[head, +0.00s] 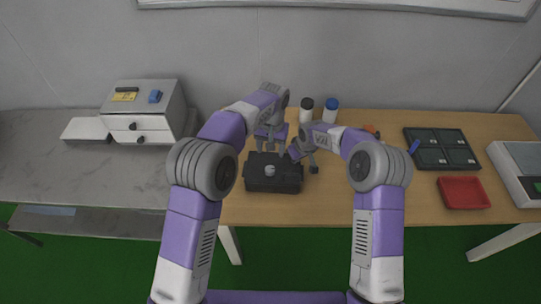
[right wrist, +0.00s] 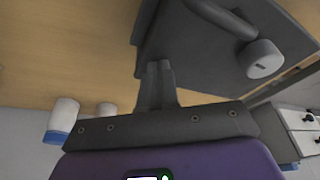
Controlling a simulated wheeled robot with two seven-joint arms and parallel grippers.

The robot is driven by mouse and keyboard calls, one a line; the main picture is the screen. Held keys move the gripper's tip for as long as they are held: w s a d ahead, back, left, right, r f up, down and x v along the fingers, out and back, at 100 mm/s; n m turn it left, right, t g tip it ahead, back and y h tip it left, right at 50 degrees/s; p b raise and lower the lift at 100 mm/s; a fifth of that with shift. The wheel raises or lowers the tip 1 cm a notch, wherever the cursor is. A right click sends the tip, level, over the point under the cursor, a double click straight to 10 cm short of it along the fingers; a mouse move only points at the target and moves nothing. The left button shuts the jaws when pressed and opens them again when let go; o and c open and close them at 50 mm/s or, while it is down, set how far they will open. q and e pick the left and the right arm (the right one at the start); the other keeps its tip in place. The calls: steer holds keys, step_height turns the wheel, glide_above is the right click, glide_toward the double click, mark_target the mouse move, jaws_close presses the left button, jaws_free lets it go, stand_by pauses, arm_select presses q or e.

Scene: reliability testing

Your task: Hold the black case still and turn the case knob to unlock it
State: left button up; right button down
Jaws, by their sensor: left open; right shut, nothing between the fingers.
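The black case (head: 258,184) lies on the wooden table in front of me, with a round grey knob (head: 269,170) on its upper side. In the right wrist view the case (right wrist: 205,75) fills the upper right, and the grey knob (right wrist: 263,59) shows near its edge. My left gripper (head: 268,147) is open above the far edge of the case; whether it touches the case cannot be told. My right gripper (head: 313,169) is shut and empty beside the right end of the case. Its closed fingers (right wrist: 157,72) show apart from the knob.
Two white bottles, one black-capped (head: 306,111) and one blue-capped (head: 331,111), stand behind the arms. A dark compartment tray (head: 441,148) and a red tray (head: 463,192) lie to the right. A white drawer unit (head: 146,113) stands on the left counter.

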arm_select(q)
steer(key=shift+r, duration=0.4)
arm_select(e)
steer(key=shift+s+f, duration=0.2)
steer(key=shift+f, duration=0.1)
steer(key=shift+r, duration=0.1)
steer(key=shift+w+r+p, duration=0.15)
steer(key=shift+r+p, duration=0.45)
steer(key=shift+r, duration=0.35)
arm_select(q)
step_height(320, 180, up, 4)
steer(key=p, duration=0.2)
steer(key=shift+f+p, duration=0.1)
steer(key=shift+p, duration=0.25)
arm_select(e)
step_height(320, 180, up, 5)
steer(key=shift+r, duration=0.2)
steer(key=shift+r, duration=0.1)
arm_select(q)
steer(key=shift+r, duration=0.2)
arm_select(e)
steer(key=v, duration=0.7)
steer(key=shift+r, duration=0.2)
